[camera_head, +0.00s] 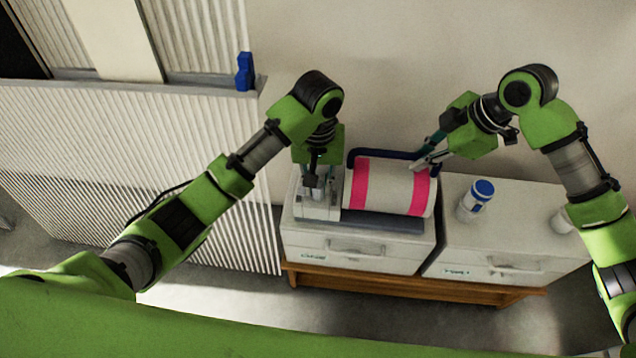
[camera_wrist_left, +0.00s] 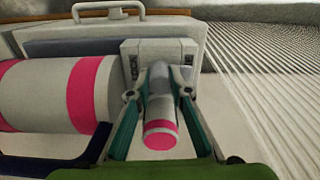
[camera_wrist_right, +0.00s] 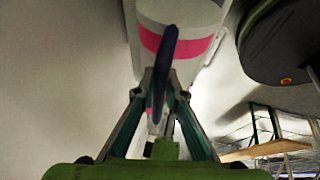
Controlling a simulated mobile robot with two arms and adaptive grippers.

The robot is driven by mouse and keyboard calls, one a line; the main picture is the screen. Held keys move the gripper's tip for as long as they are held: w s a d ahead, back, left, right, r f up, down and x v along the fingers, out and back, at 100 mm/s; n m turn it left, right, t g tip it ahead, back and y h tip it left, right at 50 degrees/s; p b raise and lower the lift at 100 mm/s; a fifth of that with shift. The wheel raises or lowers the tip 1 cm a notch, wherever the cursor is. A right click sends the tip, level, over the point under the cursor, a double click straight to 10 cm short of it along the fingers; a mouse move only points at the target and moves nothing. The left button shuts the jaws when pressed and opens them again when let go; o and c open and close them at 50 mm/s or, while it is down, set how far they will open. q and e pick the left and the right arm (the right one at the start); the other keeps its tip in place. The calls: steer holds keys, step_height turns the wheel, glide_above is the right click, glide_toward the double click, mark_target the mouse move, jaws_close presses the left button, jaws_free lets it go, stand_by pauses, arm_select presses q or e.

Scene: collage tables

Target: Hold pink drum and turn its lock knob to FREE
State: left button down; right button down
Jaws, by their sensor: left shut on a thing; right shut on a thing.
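The pink drum (camera_head: 390,188) is a white cylinder with two pink bands, lying sideways on a cabinet top. A pale block (camera_head: 318,207) stands at its left end and also shows in the left wrist view (camera_wrist_left: 130,50), with two small dark labels too blurred to read. My left gripper (camera_head: 316,182) is shut on the lock knob (camera_wrist_left: 160,135), a grey cylinder with a pink ring. My right gripper (camera_head: 418,168) is shut on the dark blue handle bar (camera_wrist_right: 165,60) behind the drum's right end. The knob's setting cannot be read.
A white jar with a blue lid (camera_head: 478,196) stands on the right cabinet (camera_head: 520,235), with a white object (camera_head: 562,221) further right. A ribbed white panel (camera_head: 130,150) fills the left, with a blue object (camera_head: 245,72) on its top edge. The wall is close behind.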

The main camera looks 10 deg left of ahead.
arm_select(q)
steer(key=shift+r+n, duration=0.1)
steer(key=shift+n, duration=0.5)
steer(key=c, duration=1.8)
jaws_free()
steer(key=shift+c, duration=0.2)
step_height(320, 180, up, 12)
arm_select(e)
steer(key=c, duration=2)
jaws_free()
